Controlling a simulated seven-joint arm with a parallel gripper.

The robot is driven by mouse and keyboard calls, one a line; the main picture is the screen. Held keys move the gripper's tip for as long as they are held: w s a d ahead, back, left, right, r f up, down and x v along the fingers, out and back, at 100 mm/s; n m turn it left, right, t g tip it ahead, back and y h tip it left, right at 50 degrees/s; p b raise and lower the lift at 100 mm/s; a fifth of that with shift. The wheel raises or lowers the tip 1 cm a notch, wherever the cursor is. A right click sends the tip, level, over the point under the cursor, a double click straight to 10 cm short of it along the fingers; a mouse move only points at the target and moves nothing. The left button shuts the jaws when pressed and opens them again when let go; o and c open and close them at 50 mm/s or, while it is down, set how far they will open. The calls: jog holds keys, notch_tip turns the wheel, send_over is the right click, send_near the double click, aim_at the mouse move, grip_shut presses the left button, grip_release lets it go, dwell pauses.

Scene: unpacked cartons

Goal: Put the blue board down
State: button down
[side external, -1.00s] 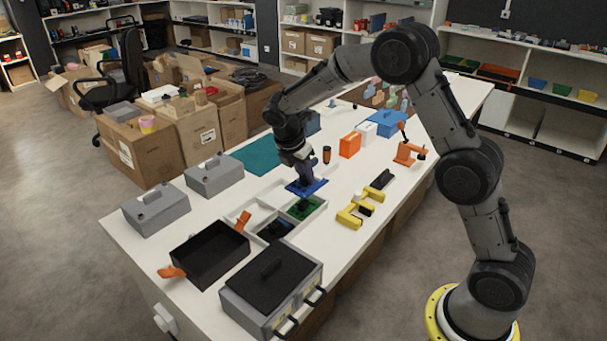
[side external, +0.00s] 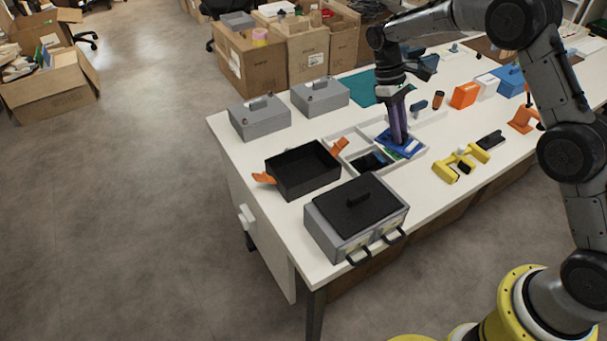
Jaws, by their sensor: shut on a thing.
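The blue board (side external: 411,148) is at the right part of the white divided tray (side external: 349,131), with a sliver of green showing at its near-left edge. My gripper (side external: 399,140) points down and is shut on the board. The board looks roughly flat and low over the tray. I cannot tell whether it touches what lies beneath it. A dark blue-black item (side external: 368,162) lies in the tray compartment left of the board.
A black open bin (side external: 303,172) with orange handles and a grey box with a black lid (side external: 355,207) stand left and in front. Yellow clamp-like parts (side external: 455,166) lie to the right. Two grey cases (side external: 260,117) stand at the back left.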

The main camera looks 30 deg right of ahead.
jog(key=a+m+t+y, duration=0.1)
jog(key=a+m+y, duration=0.1)
jog(key=a+m, duration=0.3)
jog(key=s+a+r+m+t+y, duration=0.1)
jog(key=a+m+t+y, duration=0.1)
jog(key=a+m, duration=0.3)
jog(key=s+a+r+m+t+y, duration=0.1)
jog(key=a+m, duration=0.4)
jog(key=m, duration=0.6)
jog(key=shift+a+y, duration=0.1)
jog(key=shift+y, duration=0.3)
jog(key=w+a+f, duration=0.1)
jog(key=w+f, duration=0.2)
jog(key=w, duration=0.1)
jog(key=w+a+f, duration=0.1)
jog(key=w+f, duration=0.2)
jog(key=w, duration=0.1)
jog(key=w+a+f, duration=0.1)
jog(key=w+f, duration=0.2)
jog(key=w, duration=0.1)
jog(key=shift+w+a+f, duration=0.1)
jog(key=shift+w+a, duration=0.25)
jog(key=shift+a, duration=0.05)
jog(key=shift+w+f, duration=0.3)
jog(key=shift+f, duration=1.5)
